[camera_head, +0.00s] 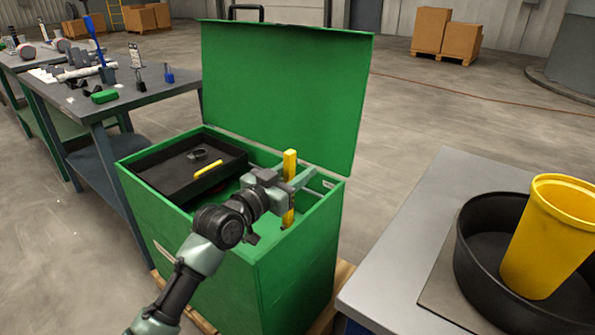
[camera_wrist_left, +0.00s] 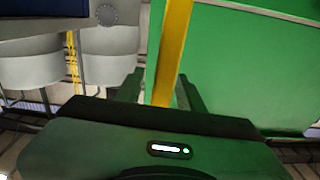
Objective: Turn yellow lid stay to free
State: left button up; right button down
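The yellow lid stay (camera_head: 290,163) is an upright flat bar at the right side of the open green chest (camera_head: 298,280). The chest's green lid (camera_head: 285,90) stands raised behind it. My left gripper (camera_head: 295,187) is at the stay's middle height, its fingers reaching past the bar. In the left wrist view the yellow stay (camera_wrist_left: 170,50) runs between the two fingertips (camera_wrist_left: 163,92), with a small gap showing beside it. The gripper looks open around the stay. Whether either finger touches it is unclear. My right gripper is not in view.
A black tray (camera_head: 160,178) with a yellow-handled item sits in the chest's left part. A grey table (camera_head: 390,270) at right holds a black pan (camera_head: 475,270) and a yellow bucket (camera_head: 550,235). A cluttered workbench (camera_head: 150,95) stands at left.

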pick_arm(q)
grip_shut()
dwell(1.4)
